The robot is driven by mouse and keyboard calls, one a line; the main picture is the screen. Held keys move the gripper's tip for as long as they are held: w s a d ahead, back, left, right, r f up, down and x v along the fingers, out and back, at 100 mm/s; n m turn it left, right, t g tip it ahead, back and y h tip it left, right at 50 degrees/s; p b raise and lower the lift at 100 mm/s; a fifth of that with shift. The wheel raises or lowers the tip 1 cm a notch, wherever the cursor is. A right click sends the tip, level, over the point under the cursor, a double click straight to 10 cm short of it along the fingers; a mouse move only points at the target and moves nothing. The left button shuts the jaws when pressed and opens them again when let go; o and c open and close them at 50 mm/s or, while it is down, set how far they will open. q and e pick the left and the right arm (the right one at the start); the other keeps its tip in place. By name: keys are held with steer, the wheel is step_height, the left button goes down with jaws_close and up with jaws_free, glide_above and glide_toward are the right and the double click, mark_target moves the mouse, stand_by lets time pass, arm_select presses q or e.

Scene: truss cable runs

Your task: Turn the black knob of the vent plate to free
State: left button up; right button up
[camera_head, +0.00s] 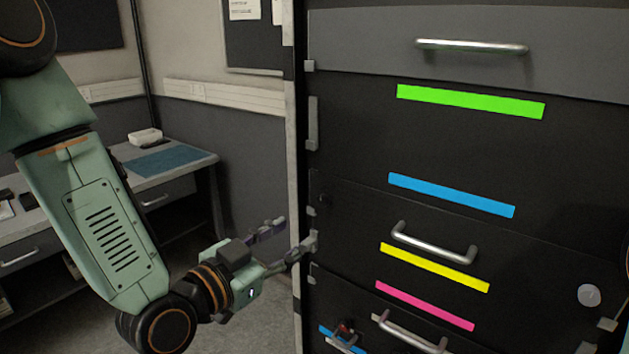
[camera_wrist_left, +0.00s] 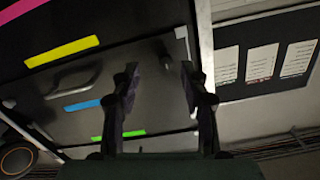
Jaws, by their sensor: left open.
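My left gripper (camera_head: 297,234) is open and empty, at the left edge of the dark cabinet front. Its two fingers also show apart in the left wrist view (camera_wrist_left: 160,74), with the cabinet front beyond them. A small dark protruding part (camera_wrist_left: 167,46) shows between and beyond the fingertips there, near the panel corner. It may be the black knob, but it is too dark to be sure, and its setting cannot be read. I cannot make out a vent plate for certain. My right gripper is not in view.
The dark cabinet (camera_head: 355,140) fills the right side, with projecting metal handles (camera_head: 434,243) and coloured strips. A small dark thing with red (camera_head: 344,328) sits low on it. A desk (camera_head: 190,165) with a blue mat stands at the left. Free floor lies between.

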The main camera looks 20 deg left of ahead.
mark_target(321, 201)
arm_select(q)
steer(key=shift+t, duration=0.3)
steer(key=w, duration=0.2)
steer(key=w+d+r, duration=0.1)
steer(key=w, duration=0.2)
steer(key=w+d+r, duration=0.1)
steer(key=w, duration=0.1)
steer(key=shift+w+d+r+p, duration=0.15)
steer(key=shift+w+p, duration=0.1)
steer(key=shift+p, duration=0.1)
steer(key=shift+w+d, duration=0.15)
steer(key=shift+d, duration=0.05)
steer(key=shift+c, duration=0.7)
steer(key=shift+a, duration=0.1)
steer(key=c, duration=0.5)
jaws_close()
